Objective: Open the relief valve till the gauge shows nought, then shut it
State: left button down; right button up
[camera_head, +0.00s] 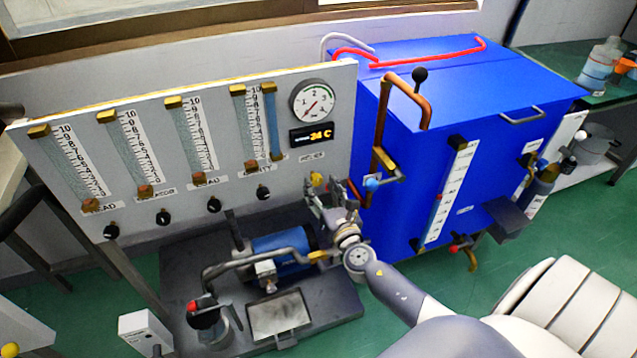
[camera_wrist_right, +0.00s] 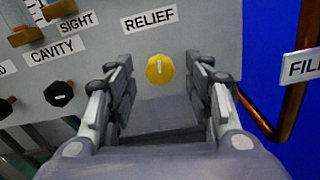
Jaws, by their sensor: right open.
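The relief valve is a round yellow knob (camera_wrist_right: 160,70) under a RELIEF label (camera_wrist_right: 151,19) on the grey panel. Its pale mark stands about upright in the right wrist view. In the head view the knob (camera_head: 317,179) shows just above my right gripper (camera_head: 331,190). My right gripper (camera_wrist_right: 160,95) is open and empty, its fingers either side of the line to the knob and apart from it. The round white gauge (camera_head: 314,100) sits at the panel's upper right; its small red needle is too fine to read surely. My left gripper is not in view.
Black knobs (camera_head: 214,205) and scale tubes (camera_head: 190,135) line the panel left of the valve. A blue tank (camera_head: 450,110) with a copper pipe (camera_head: 380,130) stands close on the right. A blue pump (camera_head: 283,252) and pipes lie below the panel.

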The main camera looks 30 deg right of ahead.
aim_at(316, 180)
jog(key=shift+x, duration=1.2)
jog(key=shift+c, duration=0.4)
jog(key=c, duration=0.9)
jog(key=shift+c, duration=0.5)
